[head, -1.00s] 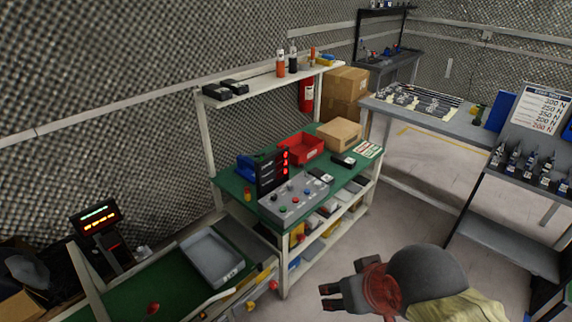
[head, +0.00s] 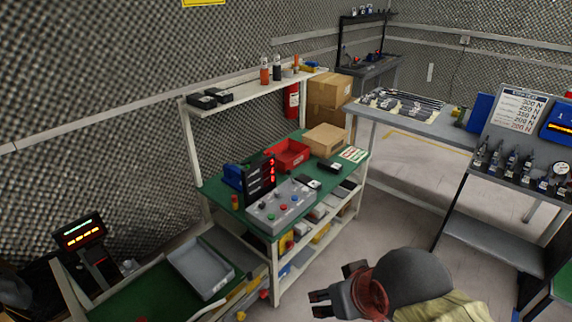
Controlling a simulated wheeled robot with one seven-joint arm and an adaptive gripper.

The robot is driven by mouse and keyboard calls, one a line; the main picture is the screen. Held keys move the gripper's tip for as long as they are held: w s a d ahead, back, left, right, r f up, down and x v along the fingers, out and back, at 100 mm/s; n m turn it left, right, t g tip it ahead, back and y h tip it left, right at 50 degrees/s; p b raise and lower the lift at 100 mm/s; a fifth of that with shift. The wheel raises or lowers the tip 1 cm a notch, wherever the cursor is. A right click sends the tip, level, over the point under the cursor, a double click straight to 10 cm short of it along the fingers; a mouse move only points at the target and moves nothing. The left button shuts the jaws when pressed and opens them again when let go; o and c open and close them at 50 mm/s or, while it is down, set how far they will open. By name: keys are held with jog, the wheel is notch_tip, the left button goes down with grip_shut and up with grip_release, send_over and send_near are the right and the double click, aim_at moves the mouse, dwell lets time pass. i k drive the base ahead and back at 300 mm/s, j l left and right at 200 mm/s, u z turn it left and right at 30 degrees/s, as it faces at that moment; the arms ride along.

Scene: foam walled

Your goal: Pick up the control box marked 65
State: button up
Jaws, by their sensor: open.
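A grey control box (head: 281,207) with several coloured buttons and knobs lies on the front of the green-topped workbench (head: 222,192). No number 65 can be read on it at this size. Dark small boxes (head: 308,181) lie behind it on the bench, and others (head: 203,101) stand on the upper shelf; their marks cannot be read either. My gripper (head: 336,287) is open and empty, in front of the bench at the lower middle, apart from the control box.
A black display with red digits (head: 259,181) stands behind the grey box. A red bin (head: 288,154) and cardboard box (head: 325,139) are farther back. A grey tray (head: 201,268) is at lower left. A black-framed rack (head: 497,243) stands at right. Floor between is clear.

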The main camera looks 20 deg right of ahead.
aim_at(332, 167)
jog(key=i+l+u, duration=0.1)
jog(key=i+l, duration=0.65)
jog(key=i+l+u, duration=0.15)
jog(key=i+l, duration=0.6)
jog(key=l, duration=0.2)
jog(key=i+l+u, duration=0.15)
jog(key=i+l, duration=0.5)
jog(key=l, duration=0.3)
jog(key=u, duration=0.05)
